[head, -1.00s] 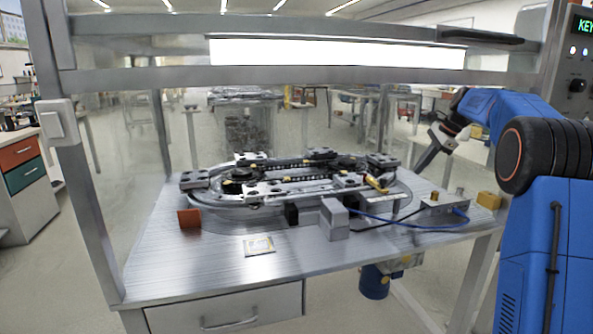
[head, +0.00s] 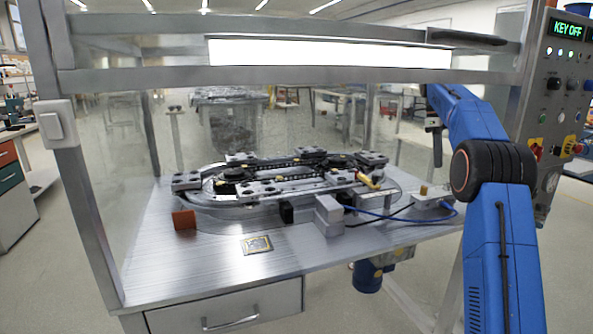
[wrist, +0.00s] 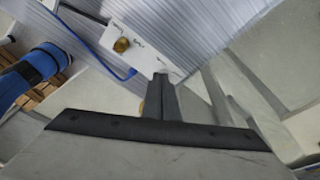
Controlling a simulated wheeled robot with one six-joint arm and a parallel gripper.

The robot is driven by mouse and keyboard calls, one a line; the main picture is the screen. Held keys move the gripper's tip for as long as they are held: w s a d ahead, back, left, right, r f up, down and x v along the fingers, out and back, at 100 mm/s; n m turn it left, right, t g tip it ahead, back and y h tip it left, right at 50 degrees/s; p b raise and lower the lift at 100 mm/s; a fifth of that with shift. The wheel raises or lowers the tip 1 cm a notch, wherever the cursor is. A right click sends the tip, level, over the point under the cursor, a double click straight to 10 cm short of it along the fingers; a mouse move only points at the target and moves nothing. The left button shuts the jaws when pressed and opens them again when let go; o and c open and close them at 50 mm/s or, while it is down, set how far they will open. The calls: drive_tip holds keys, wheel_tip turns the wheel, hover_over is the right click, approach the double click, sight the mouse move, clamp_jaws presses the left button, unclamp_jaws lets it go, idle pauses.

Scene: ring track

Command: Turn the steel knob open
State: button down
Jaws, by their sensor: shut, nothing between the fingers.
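A pale box (wrist: 149,54) with a brass-coloured knob (wrist: 121,45) lies on the bench's edge in the wrist view. In the head view the box (head: 432,202) sits at the bench's right end, with a brass-coloured piece (head: 424,190) on top. I cannot make out a clearly steel knob on it; my fingertips cover part of the box's near end. My gripper (wrist: 161,76) is shut and empty, its tips over that end, to the right of the brass knob. In the head view my gripper (head: 437,163) points down above the box.
An oval ring track (head: 280,182) fills the middle of the bench. A blue cable (head: 385,216) runs to the box.

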drive_tip(key=shift+h, duration=0.3)
drive_tip(key=shift+x, duration=3)
drive_tip(key=shift+a, duration=0.1)
drive_tip(key=shift+w+d, duration=0.8)
drive_tip(key=shift+w, duration=0.15)
drive_tip(key=shift+w+a, duration=0.15)
drive_tip(key=shift+w, duration=0.05)
drive_tip(key=shift+r, duration=2.95)
